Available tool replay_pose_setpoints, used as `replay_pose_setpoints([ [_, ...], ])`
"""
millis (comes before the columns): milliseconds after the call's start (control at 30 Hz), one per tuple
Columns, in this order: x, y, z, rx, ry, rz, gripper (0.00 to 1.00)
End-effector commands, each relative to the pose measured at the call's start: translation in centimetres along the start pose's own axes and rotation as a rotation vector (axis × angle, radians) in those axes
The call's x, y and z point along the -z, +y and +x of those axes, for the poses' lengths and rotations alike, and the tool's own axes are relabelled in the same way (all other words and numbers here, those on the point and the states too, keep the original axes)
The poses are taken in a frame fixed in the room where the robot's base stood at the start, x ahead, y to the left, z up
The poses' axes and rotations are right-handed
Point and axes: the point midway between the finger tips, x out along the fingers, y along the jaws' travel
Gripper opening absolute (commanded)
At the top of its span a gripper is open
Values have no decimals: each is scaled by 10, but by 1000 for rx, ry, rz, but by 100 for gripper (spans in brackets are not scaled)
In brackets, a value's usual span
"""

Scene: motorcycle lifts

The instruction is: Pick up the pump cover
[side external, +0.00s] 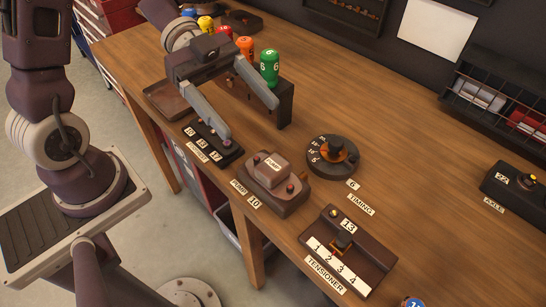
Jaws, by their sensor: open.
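The pump cover (267,174) is a pinkish-brown block with a small white label on top. It sits on a dark brown base (280,203) near the front edge of the bench, behind labels reading "PUMP" and "10". Small reddish knobs show on the base beside it. My gripper (250,123) is open and empty, with its two grey fingers spread. In the picture it is above and to the left of the pump cover, apart from it. One fingertip overlaps the black numbered block; its exact height above the bench cannot be told.
A black numbered block (208,147) stands left of the pump base. A round timing dial (333,155) is to the right, and a tensioner block (369,253) is nearer the front. Coloured bottles, including a green one (269,69), stand behind my gripper. The bench (400,140) is clear behind the dial.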

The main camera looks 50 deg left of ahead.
Motion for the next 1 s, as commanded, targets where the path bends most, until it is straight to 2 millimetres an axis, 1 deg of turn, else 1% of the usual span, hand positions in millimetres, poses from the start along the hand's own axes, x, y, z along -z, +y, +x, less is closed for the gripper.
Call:
replay_pose_setpoints([
  [33, -17, 0, 7, -4, 3, -12, 76],
  [100, -37, 0, 15, -1, 3, -10, 76],
  [200, -57, 0, 24, 1, 2, -5, 76],
  [267, -64, -1, 28, 1, 0, -1, 76],
  [467, -68, -3, 54, 0, -1, 2, 76],
  [600, -72, -9, 80, -2, -1, 3, 76],
  [700, -72, -9, 94, -1, -1, 4, 76],
  [800, -72, -10, 98, 3, -1, 4, 76],
  [933, -72, -10, 98, 4, -1, 4, 76],
  [967, -71, -10, 98, 4, -1, 4, 74],
  [1000, -71, -10, 98, 4, -1, 4, 67],
])
